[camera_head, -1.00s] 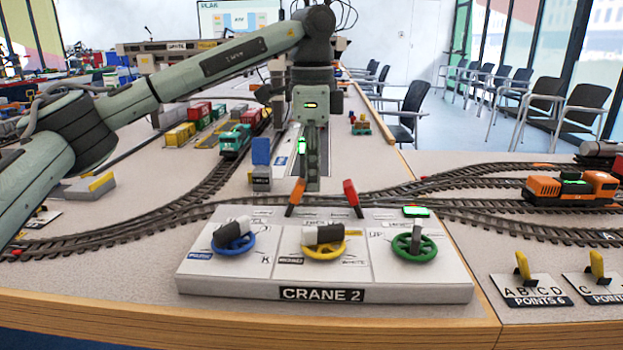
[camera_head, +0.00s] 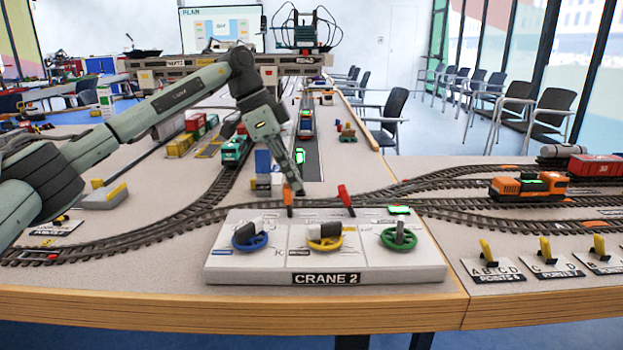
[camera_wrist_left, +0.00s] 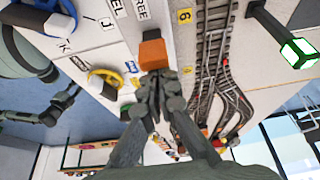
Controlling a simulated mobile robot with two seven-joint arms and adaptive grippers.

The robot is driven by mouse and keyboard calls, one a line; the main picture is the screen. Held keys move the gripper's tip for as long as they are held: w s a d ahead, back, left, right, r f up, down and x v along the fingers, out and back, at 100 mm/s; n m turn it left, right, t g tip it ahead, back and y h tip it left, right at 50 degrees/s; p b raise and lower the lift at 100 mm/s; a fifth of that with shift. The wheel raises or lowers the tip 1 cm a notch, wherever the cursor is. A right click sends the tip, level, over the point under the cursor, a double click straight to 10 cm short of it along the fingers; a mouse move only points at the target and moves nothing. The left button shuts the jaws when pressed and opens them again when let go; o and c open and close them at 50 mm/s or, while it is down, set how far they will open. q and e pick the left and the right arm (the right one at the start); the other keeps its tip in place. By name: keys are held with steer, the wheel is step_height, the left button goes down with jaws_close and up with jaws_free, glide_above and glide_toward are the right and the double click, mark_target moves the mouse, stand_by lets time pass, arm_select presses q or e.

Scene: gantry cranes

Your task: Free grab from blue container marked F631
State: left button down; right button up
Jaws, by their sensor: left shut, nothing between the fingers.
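The CRANE 2 panel (camera_head: 430,275) stands at the table's front edge, with blue (camera_head: 250,240), yellow (camera_head: 325,240) and green (camera_head: 397,238) wheels. An orange lever (camera_head: 288,199) stands nearly upright at its back, and a red lever (camera_head: 346,200) leans left. My left gripper (camera_head: 299,190) is shut and empty, its tips close beside the orange lever. In the left wrist view the tips (camera_wrist_left: 158,82) are at the orange lever (camera_wrist_left: 152,52), beside lettering ending in "REE"; contact is unclear. A blue block (camera_head: 263,161) stands behind the panel, its marking unreadable. My right gripper is not in view.
Curved tracks (camera_head: 180,220) run behind the panel. A teal locomotive (camera_head: 235,150) is at back left, an orange one (camera_head: 528,186) at right. The gantry beam (camera_head: 300,63) spans the back. Points levers (camera_head: 545,250) stand front right.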

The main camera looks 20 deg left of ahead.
arm_select(q)
steer(key=shift+s+a+h, duration=0.1)
steer(key=shift+a+h, duration=0.4)
steer(key=shift+d, duration=0.1)
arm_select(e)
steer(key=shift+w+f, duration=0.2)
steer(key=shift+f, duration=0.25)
arm_select(q)
steer(key=shift+d, duration=0.1)
steer(key=shift+r, duration=0.15)
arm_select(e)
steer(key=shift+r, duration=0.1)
arm_select(q)
steer(key=shift+r+p, duration=0.7)
steer(key=shift+p, duration=0.3)
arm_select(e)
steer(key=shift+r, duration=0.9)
